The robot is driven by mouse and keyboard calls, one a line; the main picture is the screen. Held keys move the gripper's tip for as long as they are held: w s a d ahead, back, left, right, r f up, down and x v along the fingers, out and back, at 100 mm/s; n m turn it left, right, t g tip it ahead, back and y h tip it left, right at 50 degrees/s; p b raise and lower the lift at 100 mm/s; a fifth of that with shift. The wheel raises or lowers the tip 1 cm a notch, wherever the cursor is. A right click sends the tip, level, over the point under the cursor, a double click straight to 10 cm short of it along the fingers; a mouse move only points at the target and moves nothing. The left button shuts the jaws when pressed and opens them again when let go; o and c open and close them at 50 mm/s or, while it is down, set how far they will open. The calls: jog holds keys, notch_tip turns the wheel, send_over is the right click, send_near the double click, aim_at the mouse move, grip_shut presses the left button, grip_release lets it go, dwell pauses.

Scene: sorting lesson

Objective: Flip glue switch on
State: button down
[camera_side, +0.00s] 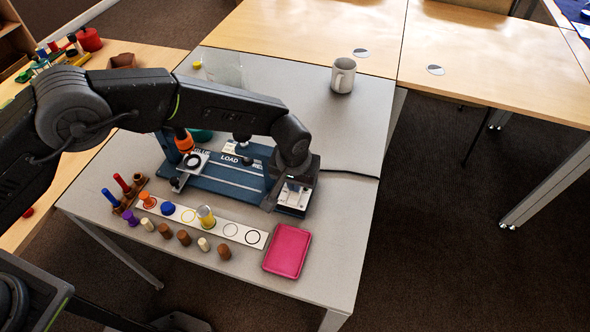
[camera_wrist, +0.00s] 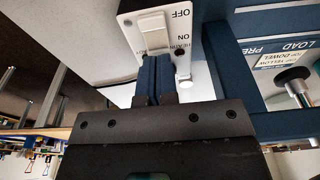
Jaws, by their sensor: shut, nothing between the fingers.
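A white switch plate (camera_wrist: 183,27) with a rocker switch (camera_wrist: 152,24) shows at the top of the wrist view. OFF is printed near its upper end and ON near its lower end. The rocker's on or off position is hard to tell. My gripper (camera_wrist: 154,62) is shut and empty, its blue fingertips at or just short of the ON end; contact is unclear. In the side view my gripper (camera_side: 292,186) is over the right end of the blue press station (camera_side: 215,186), hiding the switch. The station has GLUE and LOAD labels.
A pink tray (camera_side: 287,251) and a white strip (camera_side: 255,238) with colored rings and pegs lie in front. Several dowels stand before the strip. A grey mug (camera_side: 343,75) stands behind. A black knob (camera_wrist: 293,80) is right of the fingers. A cable runs right of the station.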

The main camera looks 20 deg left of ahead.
aim_at(292, 202)
jog(key=shift+f, duration=0.4)
jog(key=shift+w, duration=0.1)
jog(key=shift+w+f, duration=0.1)
jog(key=shift+f, duration=0.25)
jog(key=shift+s+r, duration=0.35)
jog(key=shift+s, duration=0.45)
notch_tip(292, 202, up, 14)
jog(key=s, duration=0.2)
